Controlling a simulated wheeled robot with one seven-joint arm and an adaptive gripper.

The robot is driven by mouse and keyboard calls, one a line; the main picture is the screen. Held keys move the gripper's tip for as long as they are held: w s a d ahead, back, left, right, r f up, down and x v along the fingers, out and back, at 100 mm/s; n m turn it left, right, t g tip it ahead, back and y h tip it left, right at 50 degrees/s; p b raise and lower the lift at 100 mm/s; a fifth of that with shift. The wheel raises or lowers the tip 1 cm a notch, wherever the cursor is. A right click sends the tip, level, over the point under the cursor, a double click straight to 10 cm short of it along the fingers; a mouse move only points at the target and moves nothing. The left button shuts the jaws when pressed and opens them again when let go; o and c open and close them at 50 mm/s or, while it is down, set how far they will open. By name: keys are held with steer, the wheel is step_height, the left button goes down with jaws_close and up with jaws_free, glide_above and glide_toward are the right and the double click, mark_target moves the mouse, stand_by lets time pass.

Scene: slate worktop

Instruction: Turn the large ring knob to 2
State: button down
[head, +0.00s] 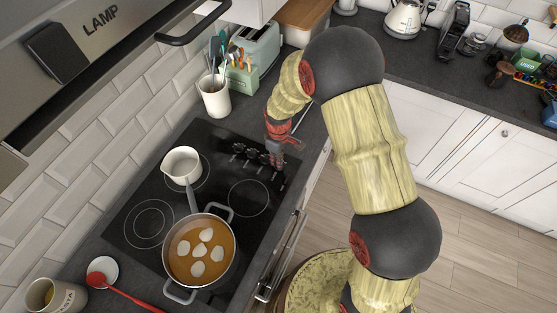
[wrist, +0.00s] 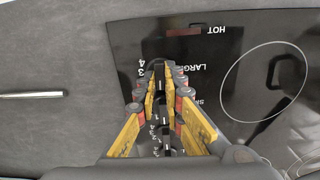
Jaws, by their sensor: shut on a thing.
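The black cooktop (head: 219,182) has a row of dark knobs along its right end. My gripper (head: 279,160) points down over the right end of that row. In the wrist view its yellow fingers (wrist: 163,82) are shut on the large ring knob (wrist: 158,67), a dark knob beside the printed word LARGE. Printed 4 and 3 show just left of it. The fingers hide most of the knob, and I cannot read its setting. More dark knobs show between the fingers, lower in the wrist view.
A pot of orange soup (head: 200,250) and a white saucepan (head: 182,166) stand on the cooktop. A utensil crock (head: 214,96) and a green toaster (head: 256,47) stand behind the knobs. A red spoon (head: 97,279) rests at the lower left.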

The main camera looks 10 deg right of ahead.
steer(key=m, duration=0.5)
steer(key=shift+w+d+b, duration=0.1)
steer(key=shift+b, duration=0.3)
steer(key=m, duration=0.6)
steer(key=shift+b, duration=0.3)
steer(key=c, duration=2)
jaws_free()
steer(key=shift+o, duration=0.5)
steer(key=shift+d, duration=0.1)
step_height(320, 180, up, 12)
